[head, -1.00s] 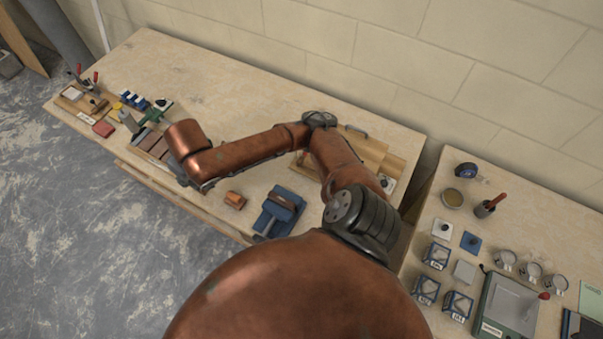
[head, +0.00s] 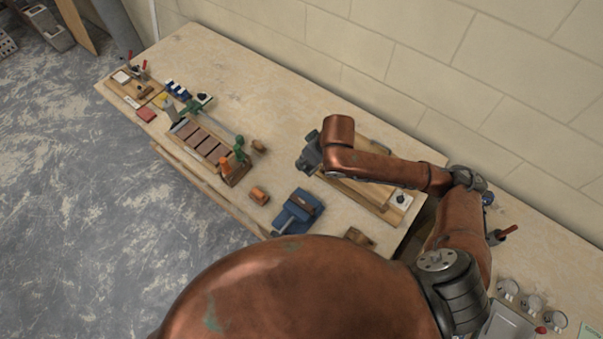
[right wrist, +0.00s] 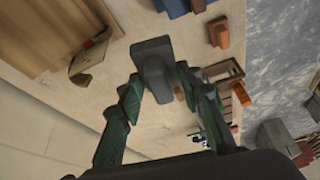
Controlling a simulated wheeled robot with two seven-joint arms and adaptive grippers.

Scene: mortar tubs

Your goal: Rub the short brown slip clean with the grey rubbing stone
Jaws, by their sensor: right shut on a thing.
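My right gripper (right wrist: 160,95) is shut on a grey block, the rubbing stone (right wrist: 152,60), seen between its green fingers in the right wrist view. In the head view the gripper (head: 310,155) hangs at the left end of the wooden board, partly hidden by the wrist. A brown piece (head: 302,204) sits in a blue vise-like holder (head: 289,220) nearer the front edge, apart from the stone. Several brown slips (head: 208,146) lie in a wooden rack to the left. I cannot tell which brown piece is the short slip. My left gripper is not in view.
A wooden board (head: 365,192) lies at the bench's right part, partly under my arm. A board with red-handled clamps (head: 135,88) is at the far left.

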